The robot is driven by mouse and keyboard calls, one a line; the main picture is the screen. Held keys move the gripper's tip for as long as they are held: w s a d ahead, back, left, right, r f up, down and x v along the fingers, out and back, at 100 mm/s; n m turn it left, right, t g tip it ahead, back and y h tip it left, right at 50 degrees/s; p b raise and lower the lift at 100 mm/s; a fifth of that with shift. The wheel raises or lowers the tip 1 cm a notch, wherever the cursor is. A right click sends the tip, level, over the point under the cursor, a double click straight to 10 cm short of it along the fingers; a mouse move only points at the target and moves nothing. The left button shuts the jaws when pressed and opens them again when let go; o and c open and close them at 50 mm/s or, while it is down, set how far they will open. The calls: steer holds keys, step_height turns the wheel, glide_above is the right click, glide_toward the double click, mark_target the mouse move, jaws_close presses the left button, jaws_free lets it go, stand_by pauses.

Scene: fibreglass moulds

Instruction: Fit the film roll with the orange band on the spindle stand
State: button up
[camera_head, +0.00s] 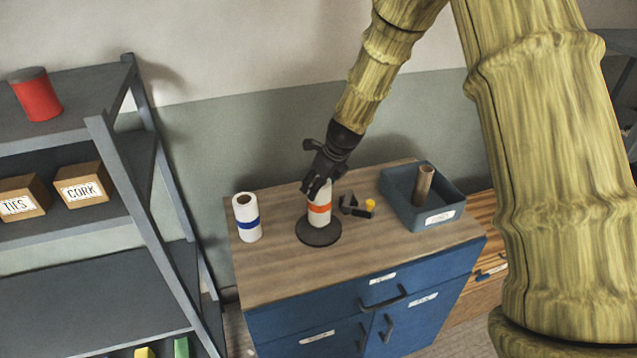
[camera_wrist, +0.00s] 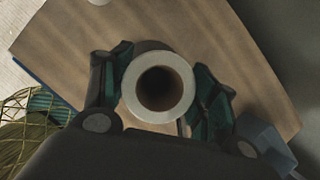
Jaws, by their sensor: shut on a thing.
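The white film roll with the orange band (camera_head: 319,209) is upright over the round black base of the spindle stand (camera_head: 318,235). Its lower end is at or just above the base; I cannot tell whether it touches. My gripper (camera_head: 319,187) is shut on the roll's upper part from above. In the wrist view the roll (camera_wrist: 135,103) is seen end-on between the two fingers of my gripper (camera_wrist: 162,88). Its core hole is dark, and no spindle post can be made out inside it. The post is hidden in the head view.
A white roll with a blue band (camera_head: 247,222) stands left on the wooden top of the blue cabinet (camera_head: 275,276). Right of the stand lie a small dark tool (camera_head: 350,205) with a yellow part and a blue bin (camera_head: 440,205) holding a brown tube (camera_head: 424,184). A grey shelf (camera_head: 70,262) stands left.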

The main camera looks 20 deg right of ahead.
steer(key=shift+f+b, duration=0.45)
steer(key=shift+f, duration=0.95)
steer(key=o, duration=1.8)
steer(key=shift+o, duration=0.2)
steer(key=shift+f, duration=0.1)
steer(key=v, duration=1.2)
